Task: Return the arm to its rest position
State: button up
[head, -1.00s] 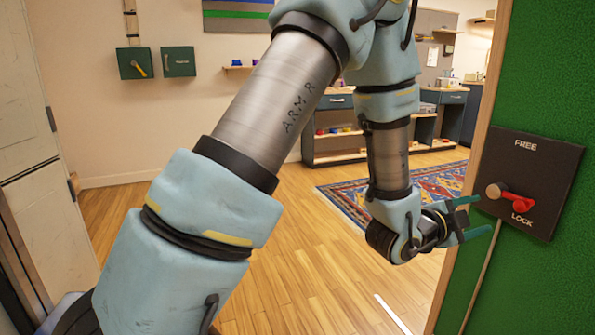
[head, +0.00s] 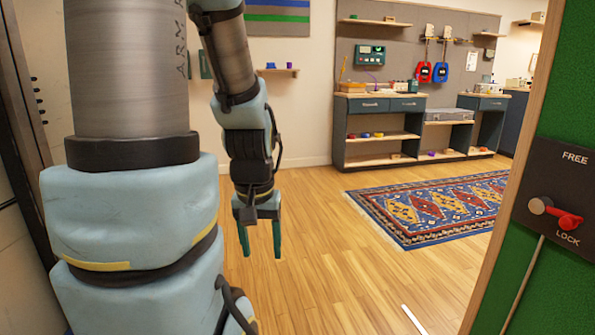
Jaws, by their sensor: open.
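My gripper (head: 260,240) hangs pointing down over the wooden floor, left of the patterned rug. Its two green fingers are apart, with nothing between them. My arm fills the left side of the view, with its upper part running out of the top of the picture. On the right, a dark plate (head: 556,198) marked FREE and LOCK is fixed to a green panel. Its red-tipped lever (head: 563,217) points right and slightly down, toward the LOCK side. My gripper is well clear of the lever.
The green panel (head: 575,110) with a wooden edge stands close on the right. A patterned rug (head: 430,208) lies on the floor. A workbench (head: 365,160) with shelves stands against the back wall. The floor (head: 330,270) around my gripper is clear.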

notch_tip(320, 180, up, 21)
jog(key=p, duration=1.9)
jog(key=shift+w+d, duration=0.2)
